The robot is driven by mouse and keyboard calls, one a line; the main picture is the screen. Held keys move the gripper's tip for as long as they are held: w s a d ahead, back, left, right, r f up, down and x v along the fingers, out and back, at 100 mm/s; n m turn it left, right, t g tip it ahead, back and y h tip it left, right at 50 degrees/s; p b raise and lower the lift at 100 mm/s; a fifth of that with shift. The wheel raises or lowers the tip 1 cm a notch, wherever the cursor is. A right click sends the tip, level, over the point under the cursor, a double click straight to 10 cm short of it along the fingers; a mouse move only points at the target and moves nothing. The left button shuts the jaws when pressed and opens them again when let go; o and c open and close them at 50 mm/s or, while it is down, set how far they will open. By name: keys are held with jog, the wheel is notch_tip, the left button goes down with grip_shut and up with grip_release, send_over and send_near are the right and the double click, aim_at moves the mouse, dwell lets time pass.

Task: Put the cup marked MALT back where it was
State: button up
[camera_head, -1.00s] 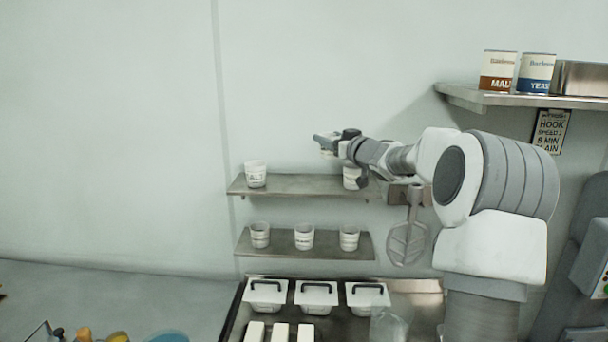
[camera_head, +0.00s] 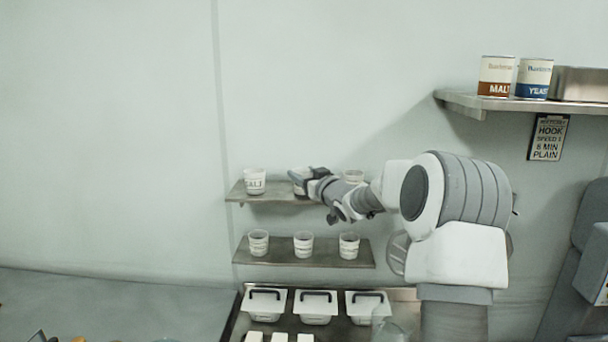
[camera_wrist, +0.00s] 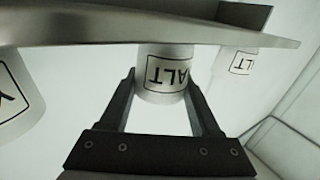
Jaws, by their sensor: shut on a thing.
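My gripper (camera_head: 308,182) is at the middle of the upper wall shelf (camera_head: 232,193). It is shut on a white cup (camera_wrist: 166,72), with one finger on each side of it in the wrist view. The cup's label shows "ALT"; its first letter is not clear. The wrist picture is upside down, and the cup's base is at the shelf edge; I cannot tell if it touches. In the head view my gripper mostly hides this cup.
Another cup (camera_head: 255,181) with a label ending in "ALT" or similar stands at the shelf's left end. A third cup (camera_head: 354,176) stands to the right, partly behind my arm. Several cups (camera_head: 303,244) stand on the lower shelf, above lidded tubs (camera_head: 316,306).

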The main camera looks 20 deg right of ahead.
jog(key=shift+f, duration=0.15)
jog(key=o, duration=1.3)
jog(key=shift+o, duration=0.2)
jog(key=s+d+b, duration=0.1)
jog(key=s+b, duration=0.1)
jog(key=s, duration=1)
jog(key=shift+d, duration=0.3)
jog(key=shift+a, duration=0.1)
